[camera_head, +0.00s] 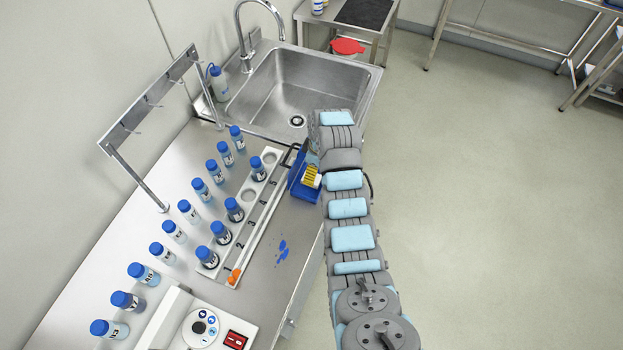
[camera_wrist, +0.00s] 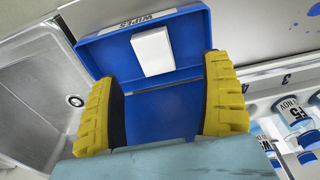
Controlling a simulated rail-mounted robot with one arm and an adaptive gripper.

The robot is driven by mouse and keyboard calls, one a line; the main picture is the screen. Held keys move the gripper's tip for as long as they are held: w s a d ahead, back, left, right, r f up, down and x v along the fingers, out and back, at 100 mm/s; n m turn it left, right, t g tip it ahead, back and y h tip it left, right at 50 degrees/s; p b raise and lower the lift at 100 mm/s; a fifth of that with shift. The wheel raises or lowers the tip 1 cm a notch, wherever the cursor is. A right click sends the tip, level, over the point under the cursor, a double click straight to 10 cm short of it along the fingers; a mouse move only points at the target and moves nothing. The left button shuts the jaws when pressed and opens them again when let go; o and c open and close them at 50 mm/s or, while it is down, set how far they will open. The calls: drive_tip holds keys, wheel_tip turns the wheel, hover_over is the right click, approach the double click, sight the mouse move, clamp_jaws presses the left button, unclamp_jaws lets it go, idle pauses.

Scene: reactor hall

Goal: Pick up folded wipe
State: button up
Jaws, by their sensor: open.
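The folded wipe (camera_wrist: 153,51) is a small white rectangle in the blue tray (camera_wrist: 98,62), near the tray's upper side in the wrist view. The tray's rim there bears a label reading "WIPES", upside down. My gripper (camera_wrist: 164,80) is open, its two yellow ribbed fingers spread apart over the tray, with the wipe beyond and between the tips. I cannot tell how high the fingertips are above the wipe. In the head view the tray (camera_head: 303,192) sits on the bench edge near the sink, partly under my gripper (camera_head: 311,177); the wipe is hidden there.
A steel sink (camera_head: 290,85) with a tap lies beyond the tray. A numbered white rack (camera_head: 237,236) with blue-capped bottles stands left of the tray, with several more bottles behind it. Blue spots (camera_head: 282,250) mark the bench. A device (camera_head: 200,328) stands at the front.

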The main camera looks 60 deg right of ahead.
wheel_tip(320, 180, down, 2)
drive_tip(key=shift+w, duration=0.1)
drive_tip(key=shift+f, duration=0.15)
drive_tip(key=shift+w+d, duration=0.1)
drive_tip(key=shift+w+d+f+p, duration=0.2)
drive_tip(key=shift+f+p, duration=0.15)
drive_tip(key=shift+f, duration=0.35)
drive_tip(key=shift+w+d+f+p, duration=0.15)
drive_tip(key=shift+f+p, duration=0.2)
drive_tip(key=shift+f, duration=0.3)
drive_tip(key=shift+w+f, duration=0.15)
drive_tip(key=shift+f, duration=1)
drive_tip(key=c, duration=0.9)
